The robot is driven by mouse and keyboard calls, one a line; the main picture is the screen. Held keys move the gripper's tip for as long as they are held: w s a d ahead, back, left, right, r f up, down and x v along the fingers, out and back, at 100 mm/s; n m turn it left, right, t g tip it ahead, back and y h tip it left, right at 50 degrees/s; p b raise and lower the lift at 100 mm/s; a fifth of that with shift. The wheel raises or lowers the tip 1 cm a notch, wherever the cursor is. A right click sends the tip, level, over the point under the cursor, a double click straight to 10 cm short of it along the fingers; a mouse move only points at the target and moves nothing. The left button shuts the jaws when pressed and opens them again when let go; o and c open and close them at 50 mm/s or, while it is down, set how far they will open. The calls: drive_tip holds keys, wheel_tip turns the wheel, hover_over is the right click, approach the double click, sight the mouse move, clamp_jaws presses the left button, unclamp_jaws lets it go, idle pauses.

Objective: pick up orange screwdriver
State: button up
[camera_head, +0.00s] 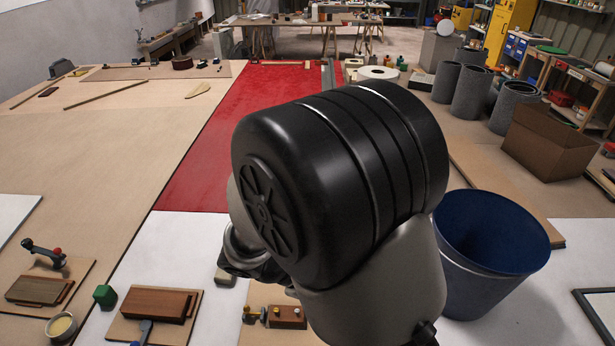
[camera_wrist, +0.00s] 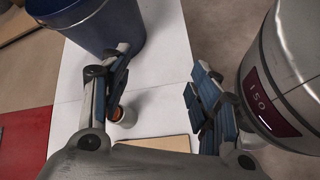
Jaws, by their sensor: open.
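I cannot make out an orange screwdriver in either view. My gripper (camera_wrist: 160,63) is open in the wrist view, its two blue-padded fingers spread apart with nothing between the tips. A small cup-like thing with an orange-brown inside (camera_wrist: 127,116) stands on the white surface beside the left finger, partly hidden by it; I cannot tell what it holds. In the head view my arm fills the middle and hides the gripper and much of the surface behind it.
A blue bucket (camera_head: 490,240) stands right of my arm; it also shows in the wrist view (camera_wrist: 85,25). Wooden blocks (camera_head: 155,304), a green cube (camera_head: 105,296) and a small bowl (camera_head: 61,327) lie at front left.

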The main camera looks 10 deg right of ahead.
drive_tip(key=w+a+f+n+t+h, duration=0.35)
drive_tip(key=f+n+t, duration=0.3)
drive_tip(key=f, duration=0.25)
drive_tip(key=w+a+f+n+t+h, duration=0.2)
drive_tip(key=w+f+n+t, duration=0.3)
drive_tip(key=f+n, duration=0.4)
drive_tip(key=shift+m+g, duration=0.25)
drive_tip(key=shift+m, duration=0.5)
drive_tip(key=shift+f+b+x, duration=0.2)
drive_tip(key=shift+b+x, duration=0.85)
drive_tip(key=shift+x, duration=3.15)
drive_tip(key=shift+f+b+x, duration=0.15)
drive_tip(key=shift+b+x, duration=0.9)
drive_tip(key=shift+x, duration=3.2)
drive_tip(key=shift+w+a, duration=0.1)
drive_tip(key=c, duration=1.1)
drive_tip(key=shift+r, duration=0.1)
drive_tip(key=shift+c, duration=0.2)
